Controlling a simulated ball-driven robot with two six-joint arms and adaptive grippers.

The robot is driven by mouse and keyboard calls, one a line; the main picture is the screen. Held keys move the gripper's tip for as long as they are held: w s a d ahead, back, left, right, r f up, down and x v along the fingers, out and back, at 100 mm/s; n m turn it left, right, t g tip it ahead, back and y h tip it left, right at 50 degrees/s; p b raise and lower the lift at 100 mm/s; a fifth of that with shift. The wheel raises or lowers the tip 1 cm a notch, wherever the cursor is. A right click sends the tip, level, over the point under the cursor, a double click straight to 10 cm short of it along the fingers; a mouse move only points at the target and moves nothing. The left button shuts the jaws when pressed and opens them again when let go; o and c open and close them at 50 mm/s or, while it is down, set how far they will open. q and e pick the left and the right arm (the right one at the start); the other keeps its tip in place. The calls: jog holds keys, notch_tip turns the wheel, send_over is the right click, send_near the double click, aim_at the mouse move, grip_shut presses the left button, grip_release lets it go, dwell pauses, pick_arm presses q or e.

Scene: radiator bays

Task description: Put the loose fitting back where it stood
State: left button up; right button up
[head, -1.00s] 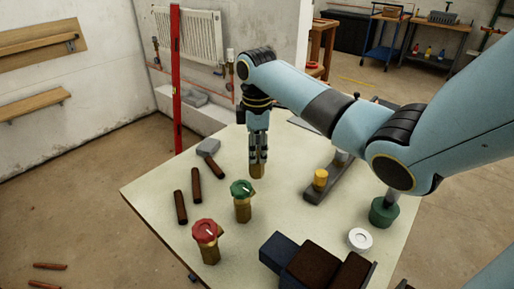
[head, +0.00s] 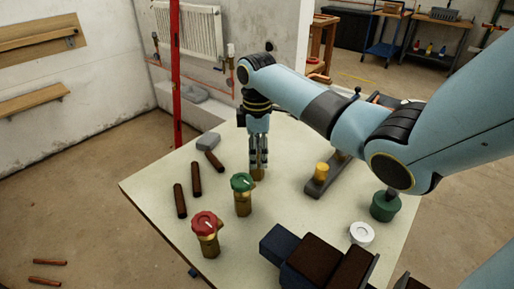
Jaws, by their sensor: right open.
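My right gripper (head: 258,163) points straight down over the table, with its fingers open. A small brass fitting (head: 257,174) is at its fingertips, upright, behind and right of the green-capped valve. The fingers hide its upper part; I cannot tell whether they touch it. The green-capped brass valve (head: 243,198) and a red-capped brass valve (head: 206,236) stand upright nearer me. A dark bar (head: 317,188) with a yellow-brass piece (head: 321,171) on it lies to the right.
The pale table (head: 160,190) carries several brown tubes (head: 180,200), a grey block (head: 208,141), a white ring (head: 361,233), a green round piece (head: 384,208) and dark blocks (head: 310,262) at the near edge. A red upright post (head: 175,80) and a radiator (head: 190,33) are behind.

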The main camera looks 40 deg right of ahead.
notch_tip(320, 180, up, 12)
dwell(0.6)
